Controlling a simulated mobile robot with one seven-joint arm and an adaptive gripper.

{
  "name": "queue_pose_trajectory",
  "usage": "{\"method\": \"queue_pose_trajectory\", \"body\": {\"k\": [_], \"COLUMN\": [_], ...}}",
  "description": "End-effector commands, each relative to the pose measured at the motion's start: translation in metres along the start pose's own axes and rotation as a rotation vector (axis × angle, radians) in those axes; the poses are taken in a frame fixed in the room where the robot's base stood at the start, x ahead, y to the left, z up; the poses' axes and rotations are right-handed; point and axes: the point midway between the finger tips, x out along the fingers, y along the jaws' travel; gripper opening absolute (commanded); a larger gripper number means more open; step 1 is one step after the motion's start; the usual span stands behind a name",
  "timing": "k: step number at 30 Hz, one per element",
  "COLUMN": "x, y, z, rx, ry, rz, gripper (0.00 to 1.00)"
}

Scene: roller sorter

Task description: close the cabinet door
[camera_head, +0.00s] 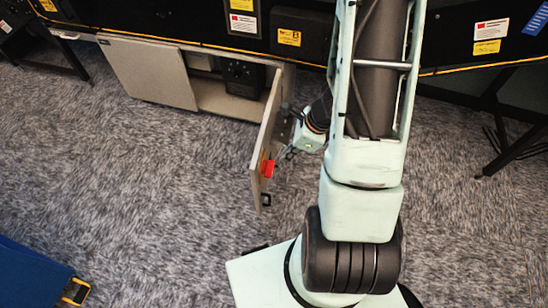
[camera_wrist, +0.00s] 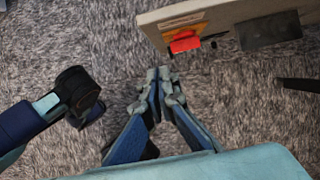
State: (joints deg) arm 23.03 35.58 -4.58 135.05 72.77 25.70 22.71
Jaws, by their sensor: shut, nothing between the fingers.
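The cabinet (camera_head: 215,97) stands low at the back, under the sorter. Its right door (camera_head: 261,135) is open and swung out toward me, edge nearly facing the body camera. A red tag (camera_head: 268,168) and a black handle (camera_head: 265,199) are near its free end. My gripper (camera_head: 285,154) is on the right of the door, close to its outer face. In the wrist view my gripper (camera_wrist: 159,76) is shut and empty, with its tips just below the door (camera_wrist: 225,12) and the red tag (camera_wrist: 185,44). A small gap shows there; contact is not clear.
The cabinet's left door (camera_head: 150,72) is shut. A black device (camera_head: 242,76) sits inside the open compartment. The sorter's dark frame (camera_head: 220,30) runs above the cabinet. Carpet (camera_head: 160,190) left of the open door is clear. A blue object (camera_head: 35,275) lies at the lower left.

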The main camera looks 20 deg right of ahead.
Motion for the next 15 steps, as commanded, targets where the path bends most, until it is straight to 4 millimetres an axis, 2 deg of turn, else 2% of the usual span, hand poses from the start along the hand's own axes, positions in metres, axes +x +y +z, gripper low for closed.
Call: {"method": "queue_pose_trajectory", "body": {"k": [1,12,13,15], "x": [0.013,0.091,0.096,0.093], "y": [0.001,0.001,0.001,0.0], "z": [-0.002,-0.002,-0.002,0.015], "rx": [0.0,-0.002,-0.001,-0.008], "ry": [0.0,0.001,0.001,-0.001], "rz": [0.004,0.003,0.002,0.001], "gripper": [0.0,0.0,0.0,0.0]}}
